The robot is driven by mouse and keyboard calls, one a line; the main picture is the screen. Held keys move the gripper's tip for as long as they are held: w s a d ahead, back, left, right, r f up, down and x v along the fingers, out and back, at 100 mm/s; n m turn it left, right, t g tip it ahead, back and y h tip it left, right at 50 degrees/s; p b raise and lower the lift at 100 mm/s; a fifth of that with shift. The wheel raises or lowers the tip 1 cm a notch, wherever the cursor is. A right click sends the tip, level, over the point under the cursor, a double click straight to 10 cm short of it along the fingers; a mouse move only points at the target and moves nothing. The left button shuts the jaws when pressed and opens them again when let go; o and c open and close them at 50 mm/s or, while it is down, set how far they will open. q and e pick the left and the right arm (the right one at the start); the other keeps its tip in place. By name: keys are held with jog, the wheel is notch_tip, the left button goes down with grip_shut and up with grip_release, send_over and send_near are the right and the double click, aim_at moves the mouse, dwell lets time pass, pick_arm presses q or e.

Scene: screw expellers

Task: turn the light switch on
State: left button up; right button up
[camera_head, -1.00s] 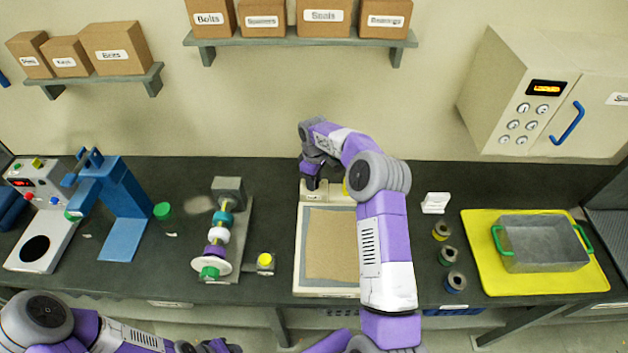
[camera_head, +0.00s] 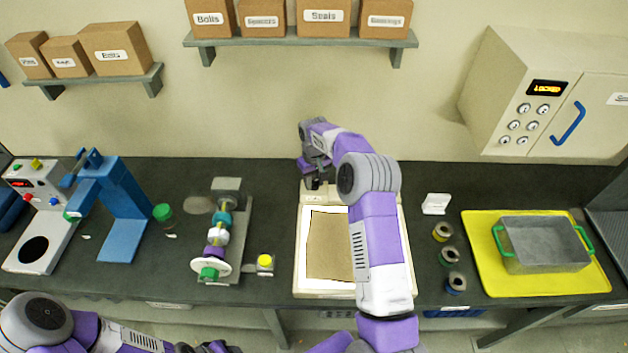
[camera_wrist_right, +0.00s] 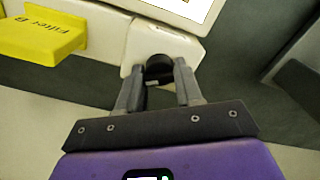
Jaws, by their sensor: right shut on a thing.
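The light box (camera_head: 306,288) lies on the dark workbench, a pale frame with a brown sheet (camera_head: 328,245) on its panel. The panel around the sheet is bright white, also at the top of the right wrist view (camera_wrist_right: 184,8). A black knob (camera_wrist_right: 158,68), the switch, sits on the box's pale end block. My right gripper (camera_wrist_right: 158,82) is shut on the knob, one finger on each side. In the head view my right gripper (camera_head: 313,183) is at the box's far edge. My left arm shows at the lower left; its fingers are out of view.
A yellow block marked Filter B (camera_wrist_right: 45,38) is beside the knob. A shaft with coloured rings (camera_head: 217,235) and a yellow button (camera_head: 265,261) are left of the box. Several small spools (camera_head: 448,257) and a metal bin (camera_head: 543,255) are to the right.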

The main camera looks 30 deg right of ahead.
aim_at(314, 181)
dwell(0.4)
jog(key=o, duration=1)
jog(key=shift+o, duration=0.2)
jog(key=shift+r, duration=3.8)
